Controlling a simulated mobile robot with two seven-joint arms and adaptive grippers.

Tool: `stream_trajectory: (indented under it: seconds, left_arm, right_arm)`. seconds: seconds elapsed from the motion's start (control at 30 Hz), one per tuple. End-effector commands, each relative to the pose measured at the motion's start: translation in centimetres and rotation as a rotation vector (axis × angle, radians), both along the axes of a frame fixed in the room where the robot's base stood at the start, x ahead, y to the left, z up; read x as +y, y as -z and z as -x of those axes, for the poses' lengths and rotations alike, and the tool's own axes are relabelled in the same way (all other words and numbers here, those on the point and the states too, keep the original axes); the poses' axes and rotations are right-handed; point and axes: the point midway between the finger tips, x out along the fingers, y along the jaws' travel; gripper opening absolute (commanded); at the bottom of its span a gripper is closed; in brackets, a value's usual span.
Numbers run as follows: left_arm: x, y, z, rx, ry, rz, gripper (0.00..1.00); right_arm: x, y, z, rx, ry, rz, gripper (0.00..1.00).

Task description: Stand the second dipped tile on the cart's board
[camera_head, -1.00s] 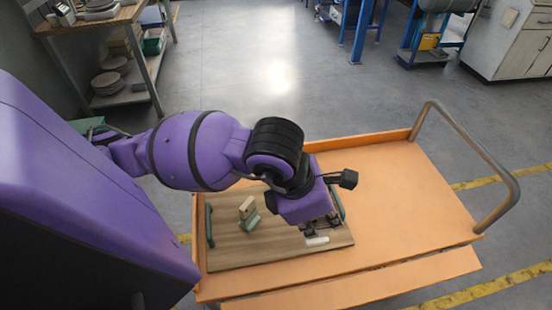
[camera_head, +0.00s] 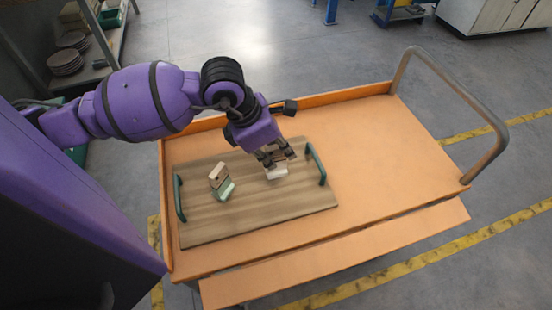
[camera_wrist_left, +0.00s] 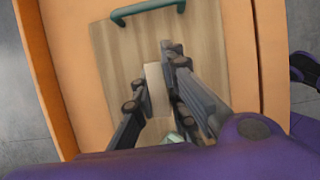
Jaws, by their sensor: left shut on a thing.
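The wooden board (camera_head: 250,214) lies on the orange cart, with a green handle at each end. My left gripper (camera_head: 274,158) is over its right part, pointing down, shut on a pale tile (camera_head: 277,174). In the left wrist view, the tile (camera_wrist_left: 156,88) shows between the fingers. I cannot tell whether it touches the board. To its left, a cream-pink tile (camera_head: 219,174) stands tilted near a pale green block (camera_head: 226,191), which also shows partly in the left wrist view (camera_wrist_left: 173,138). My right gripper is out of view.
The orange cart (camera_head: 380,150) has bare deck right of the board and a grey push handle (camera_head: 480,100) at its right end. A shelf with stacked plates (camera_head: 66,62) stands at the far left.

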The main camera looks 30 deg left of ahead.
Motion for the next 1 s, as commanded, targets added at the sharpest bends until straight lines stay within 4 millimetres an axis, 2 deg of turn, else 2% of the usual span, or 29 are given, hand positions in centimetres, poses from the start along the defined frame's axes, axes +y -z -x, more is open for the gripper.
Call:
stream_trajectory:
  seconds: [0.3,0.67,0.7,0.8,1.0]
  left_arm:
    - [0.5,3.8,-0.5,0.001,-0.001,0.001,0.0]
    - [0.5,4.3,-0.5,0.001,0.0,-0.001,0.0]
    - [0.5,4.2,-0.5,0.001,0.0,-0.001,0.17]
    - [0.5,4.2,-0.5,0.001,0.0,-0.001,0.3]
    - [0.5,4.2,-0.5,0.001,0.0,-0.001,0.31]
  right_arm:
    - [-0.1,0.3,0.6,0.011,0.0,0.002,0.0]
    - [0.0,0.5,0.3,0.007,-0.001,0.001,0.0]
    - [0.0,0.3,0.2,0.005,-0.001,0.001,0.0]
    - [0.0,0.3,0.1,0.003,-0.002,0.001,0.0]
    - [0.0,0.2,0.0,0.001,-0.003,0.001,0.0]
